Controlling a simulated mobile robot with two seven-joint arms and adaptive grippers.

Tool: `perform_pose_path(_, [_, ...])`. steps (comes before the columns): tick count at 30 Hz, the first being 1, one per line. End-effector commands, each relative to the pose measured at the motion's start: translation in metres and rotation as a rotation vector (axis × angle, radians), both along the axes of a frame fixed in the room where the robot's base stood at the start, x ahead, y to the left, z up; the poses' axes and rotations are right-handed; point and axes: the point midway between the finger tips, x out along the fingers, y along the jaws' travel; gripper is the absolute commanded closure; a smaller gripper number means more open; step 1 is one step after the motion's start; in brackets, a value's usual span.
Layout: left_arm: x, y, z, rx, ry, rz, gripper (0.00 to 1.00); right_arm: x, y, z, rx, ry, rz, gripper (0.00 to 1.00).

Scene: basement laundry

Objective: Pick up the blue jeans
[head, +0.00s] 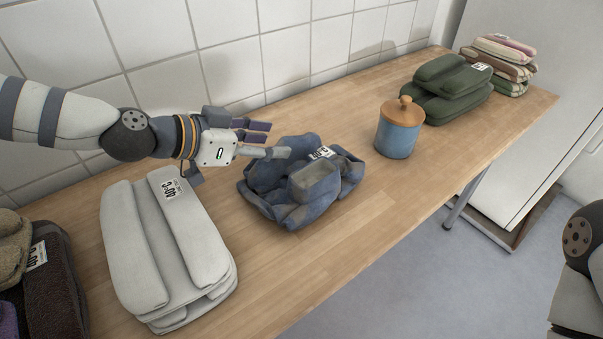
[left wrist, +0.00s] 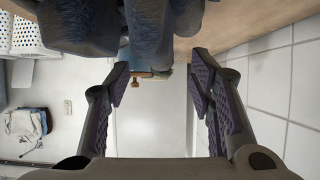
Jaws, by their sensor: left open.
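The blue jeans (head: 312,183) lie in a folded, bunched pile on the wooden table, with a white printed tag on top. My left gripper (head: 268,139) comes in from the left at the jeans' wall-side left edge. It is open, and one finger overlaps the edge of the jeans in the head view; I cannot tell whether it touches. In the left wrist view, dark blue cloth, likely the jeans (left wrist: 80,22), fills the upper left, beyond the open fingers (left wrist: 160,79). Nothing is held between them. My right gripper is out of view.
A folded light grey garment (head: 165,245) lies left of the jeans, with dark clothes (head: 50,290) beyond. A blue canister with a wooden lid (head: 398,130) stands right. Green garments (head: 447,90) and a striped stack (head: 500,62) lie farther right. The tiled wall (head: 220,40) borders the table (head: 350,225).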

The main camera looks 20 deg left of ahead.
Motion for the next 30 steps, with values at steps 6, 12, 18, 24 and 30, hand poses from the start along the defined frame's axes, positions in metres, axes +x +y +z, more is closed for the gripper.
perform_pose_path(6, [0.021,-0.024,-0.026,0.000,0.004,-0.003,0.51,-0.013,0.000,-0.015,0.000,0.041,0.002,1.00])
perform_pose_path(12, [0.034,-0.032,-0.028,-0.001,-0.004,-0.001,0.51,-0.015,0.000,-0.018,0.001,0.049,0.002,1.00])
perform_pose_path(18, [0.034,-0.032,-0.026,-0.001,-0.007,-0.001,0.62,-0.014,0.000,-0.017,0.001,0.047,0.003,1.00])
perform_pose_path(24, [0.034,-0.032,-0.026,-0.001,-0.006,-0.001,1.00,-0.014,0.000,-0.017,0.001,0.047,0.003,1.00])
perform_pose_path(30, [0.034,-0.032,-0.025,-0.001,-0.007,-0.001,1.00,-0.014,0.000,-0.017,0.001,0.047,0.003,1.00])
